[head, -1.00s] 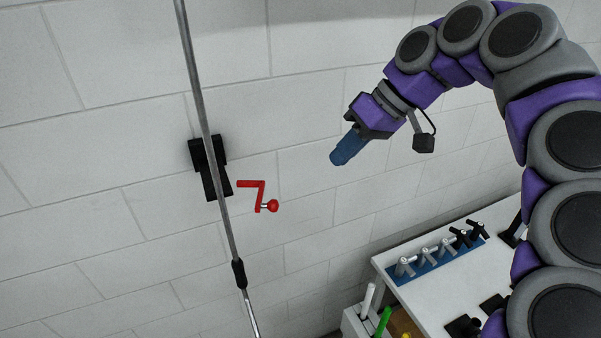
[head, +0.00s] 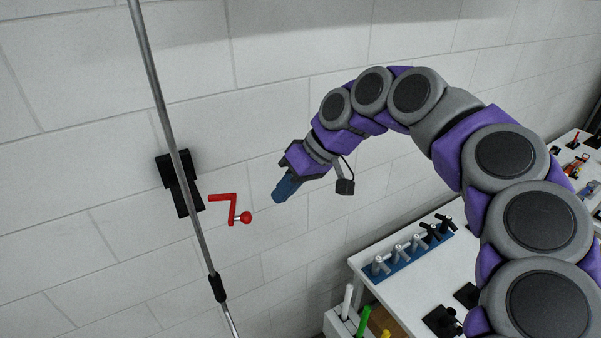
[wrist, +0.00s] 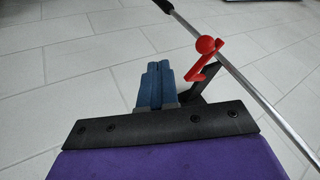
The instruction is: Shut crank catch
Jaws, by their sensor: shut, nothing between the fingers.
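The red crank catch (head: 230,207) sits beside a black bracket (head: 180,184) in front of the white block wall, with its ball knob at the lower right. My gripper (head: 281,193), with blue fingers, is to the right of the knob and a little above it in the head view, apart from it. In the wrist view the two blue fingers (wrist: 155,82) lie together with nothing between them. The red crank (wrist: 205,58) shows just to their right there, its ball toward the top, in front of the black bracket (wrist: 206,80).
A thin grey metal rod (head: 164,110) runs past the black bracket, close to the crank. A white table (head: 375,258) at the lower right holds a blue rack (head: 415,255) of several handles. A bin of coloured sticks (head: 340,322) stands by it. The wall around is bare.

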